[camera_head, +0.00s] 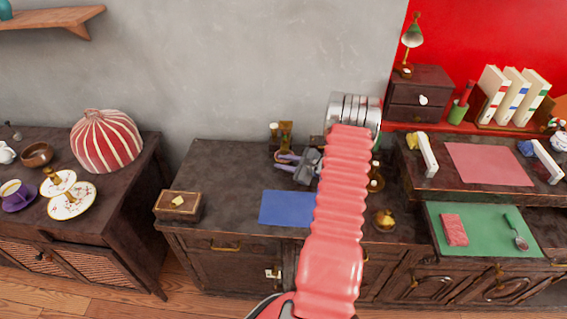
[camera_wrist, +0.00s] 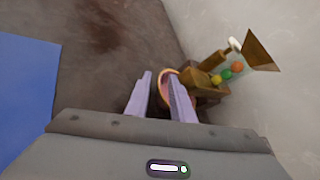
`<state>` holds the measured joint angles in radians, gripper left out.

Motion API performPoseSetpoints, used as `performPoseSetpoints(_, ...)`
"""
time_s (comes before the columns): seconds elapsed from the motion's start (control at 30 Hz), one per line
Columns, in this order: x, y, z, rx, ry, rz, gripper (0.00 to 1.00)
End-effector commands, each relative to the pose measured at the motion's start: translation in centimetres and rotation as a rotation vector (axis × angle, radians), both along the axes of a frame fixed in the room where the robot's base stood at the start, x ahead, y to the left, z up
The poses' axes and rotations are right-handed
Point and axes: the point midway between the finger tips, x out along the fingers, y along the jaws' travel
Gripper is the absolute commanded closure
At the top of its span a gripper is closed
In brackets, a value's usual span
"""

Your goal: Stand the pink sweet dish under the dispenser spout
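The pink sweet dish (camera_wrist: 161,80) shows as a round rim in the wrist view, partly hidden by my right-hand finger. It is close beside the gold dispenser (camera_wrist: 207,77), at its spout side; I cannot tell whether it is exactly under the spout. The dispenser (camera_head: 286,132) stands at the back of the middle cabinet in the head view, with coloured sweets showing in its clear part in the wrist view. My gripper (camera_wrist: 160,74) has its two lilac fingers apart, with the dish rim between and behind them. A gap shows beside the left finger.
A blue mat (camera_head: 287,207) lies in front of my gripper, and a wooden box (camera_head: 178,205) sits at the cabinet's left corner. A small dish with yellow contents (camera_head: 384,220) stands to the right. The grey wall (camera_wrist: 285,95) is close behind the dispenser.

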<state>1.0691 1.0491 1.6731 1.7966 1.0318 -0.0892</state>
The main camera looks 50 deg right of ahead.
Motion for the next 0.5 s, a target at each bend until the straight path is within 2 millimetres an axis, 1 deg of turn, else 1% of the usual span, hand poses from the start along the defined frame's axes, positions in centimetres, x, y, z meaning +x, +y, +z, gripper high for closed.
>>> performPoseSetpoints(0.13, -0.2, -0.3, 0.3, -0.002, -0.003, -0.004, 0.68)
performPoseSetpoints(0.27, -1.2, -0.4, 0.8, -0.003, -0.004, -0.005, 0.68)
performPoseSetpoints(0.37, -2.5, -0.6, 1.4, -0.005, -0.005, -0.007, 0.68)
performPoseSetpoints(0.5, -4.7, -0.7, 2.3, -0.005, -0.004, -0.007, 0.68)
